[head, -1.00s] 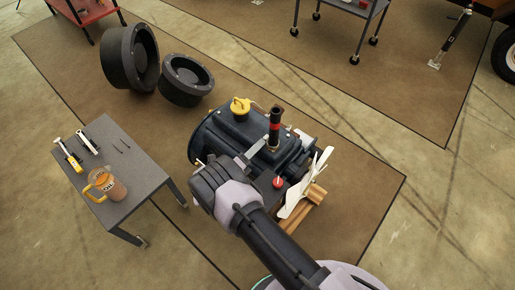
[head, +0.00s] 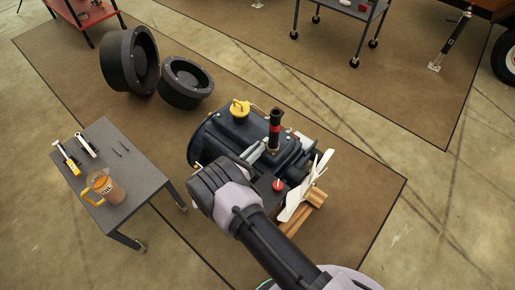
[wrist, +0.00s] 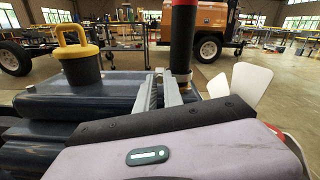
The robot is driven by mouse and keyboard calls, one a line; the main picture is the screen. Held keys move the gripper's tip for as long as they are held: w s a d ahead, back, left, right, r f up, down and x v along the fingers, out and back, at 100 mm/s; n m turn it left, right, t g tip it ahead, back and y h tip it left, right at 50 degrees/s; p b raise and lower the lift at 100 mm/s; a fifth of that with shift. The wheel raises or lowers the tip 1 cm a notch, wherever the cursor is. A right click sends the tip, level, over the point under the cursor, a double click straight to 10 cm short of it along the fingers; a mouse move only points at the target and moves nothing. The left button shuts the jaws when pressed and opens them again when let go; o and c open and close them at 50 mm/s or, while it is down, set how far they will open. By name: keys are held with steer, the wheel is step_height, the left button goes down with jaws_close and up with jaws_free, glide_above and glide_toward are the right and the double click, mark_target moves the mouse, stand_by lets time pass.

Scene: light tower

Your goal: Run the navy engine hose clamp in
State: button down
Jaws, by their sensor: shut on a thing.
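The navy engine (head: 230,135) sits on a wooden support. A black upright hose with a red band (head: 275,128) rises from its top; it also shows in the wrist view (wrist: 183,35). A brass-coloured hose clamp (wrist: 182,77) rings the hose's base. My gripper (head: 258,148) reaches over the engine top from the near side, its grey fingers ending beside the hose base. In the wrist view the fingers (wrist: 156,88) are close together at the clamp. They appear shut on the clamp's screw end, which they mostly hide.
A yellow-handled cap (head: 240,107) stands left of the hose, and a white fan (head: 305,187) is at the engine's right. A grey table (head: 140,165) with a jug and tools stands left. Two black round parts (head: 186,82) lie behind. Open mat lies right of the engine.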

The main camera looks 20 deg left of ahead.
steer(key=m, duration=1.1)
steer(key=shift+m, duration=0.4)
steer(key=m, duration=1.2)
steer(key=shift+s, duration=0.1)
steer(key=shift+m, duration=0.3)
steer(key=c, duration=1.7)
jaws_free()
steer(key=shift+c, duration=0.2)
steer(key=shift+a, duration=0.1)
steer(key=p+v, duration=0.3)
steer(key=v, duration=1.4)
steer(key=shift+s, duration=0.25)
